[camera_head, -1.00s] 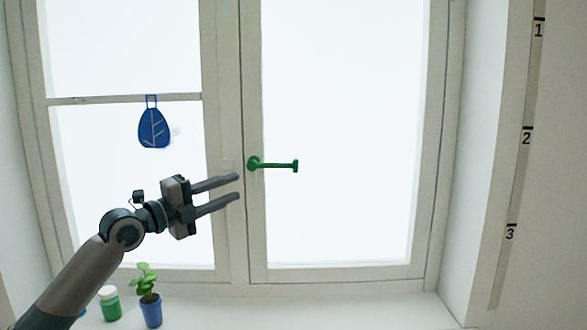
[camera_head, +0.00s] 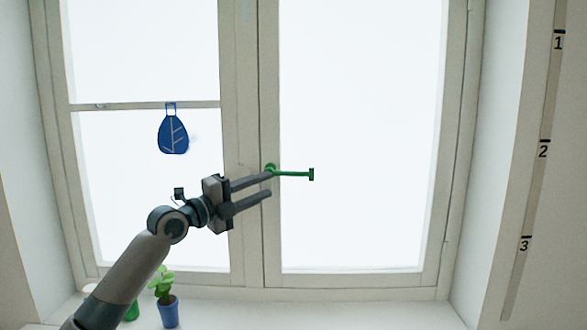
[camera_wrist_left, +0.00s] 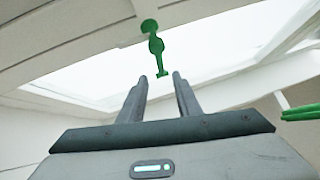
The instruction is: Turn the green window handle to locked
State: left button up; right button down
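The green window handle (camera_head: 293,174) is on the frame of the right-hand pane, its lever pointing right and nearly level from its round base. My left gripper (camera_head: 270,186) is open and empty, its two fingers apart and pointing right. In the head view its upper fingertip overlaps the lower edge of the handle's base; whether they touch cannot be told. In the left wrist view the handle (camera_wrist_left: 156,46) shows beyond the fingertips, with its lower end in line with the gap between them. My left gripper also shows there (camera_wrist_left: 160,80). My right gripper is not in view.
A blue leaf-patterned ornament (camera_head: 173,134) hangs on the left pane's crossbar. A blue pot with a green plant (camera_head: 168,311) stands on the sill (camera_head: 350,315) below my left arm. A numbered strip (camera_head: 533,190) is on the right wall. The sill's right part is clear.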

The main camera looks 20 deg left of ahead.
aim_at(290, 174)
pick_arm(q)
jog(key=p+x, duration=0.4)
jog(key=x, duration=0.6)
jog(key=shift+d+r+p, duration=0.1)
jog(key=shift+r+p, duration=0.1)
jog(key=shift+p, duration=0.1)
jog(key=shift+w+d, duration=0.25)
jog(key=shift+w, duration=0.25)
jog(key=shift+w+f, duration=0.1)
grip_shut()
